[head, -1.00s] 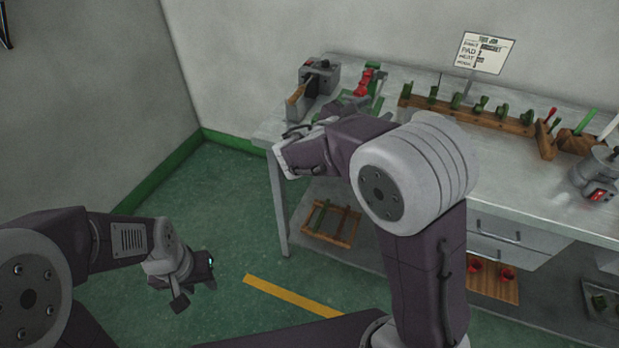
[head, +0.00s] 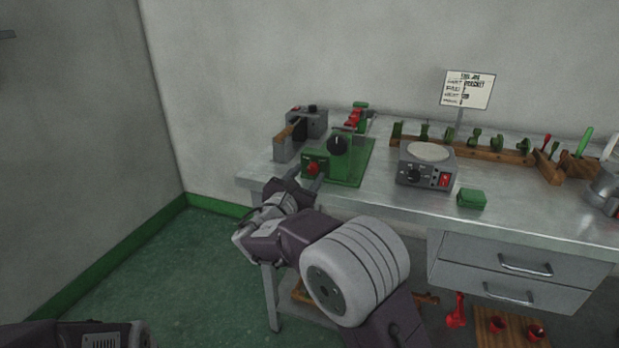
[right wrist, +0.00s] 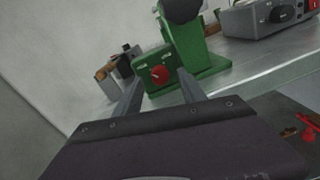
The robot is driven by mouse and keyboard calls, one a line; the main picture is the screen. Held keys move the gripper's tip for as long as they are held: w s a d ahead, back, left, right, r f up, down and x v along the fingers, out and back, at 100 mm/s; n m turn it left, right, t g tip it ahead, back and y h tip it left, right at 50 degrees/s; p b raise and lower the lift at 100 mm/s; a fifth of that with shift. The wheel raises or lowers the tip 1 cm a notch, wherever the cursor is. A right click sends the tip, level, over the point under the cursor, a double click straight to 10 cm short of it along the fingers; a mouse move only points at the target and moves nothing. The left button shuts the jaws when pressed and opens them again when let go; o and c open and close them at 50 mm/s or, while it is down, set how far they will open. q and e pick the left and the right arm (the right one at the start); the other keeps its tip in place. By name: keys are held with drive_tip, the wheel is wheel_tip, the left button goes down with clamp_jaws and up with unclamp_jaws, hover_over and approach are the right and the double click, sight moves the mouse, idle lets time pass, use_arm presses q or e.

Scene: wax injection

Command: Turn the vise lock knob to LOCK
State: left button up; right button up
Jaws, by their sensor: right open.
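The green vise-like fixture (head: 346,165) stands on the bench's left part, and it also shows in the right wrist view (right wrist: 185,45). A red knob (head: 313,168) sits on the front of its small green box, with small pale marks above it. In the right wrist view the red knob (right wrist: 159,75) lies between the finger lines. My right gripper (head: 300,182) is open, in front of the red knob at the bench's front edge. In the right wrist view its two fingers (right wrist: 158,92) point toward the knob, apparently without gripping it. My left gripper is out of view.
A larger black knob (head: 337,144) tops the fixture. A grey box with a round plate (head: 427,163) and a small green block (head: 471,199) stand to the right. A grey device with a wooden handle (head: 300,130) stands behind left. Bare bench top (head: 540,205) lies right.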

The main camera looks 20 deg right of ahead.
drive_tip(key=shift+x, duration=0.95)
clamp_jaws()
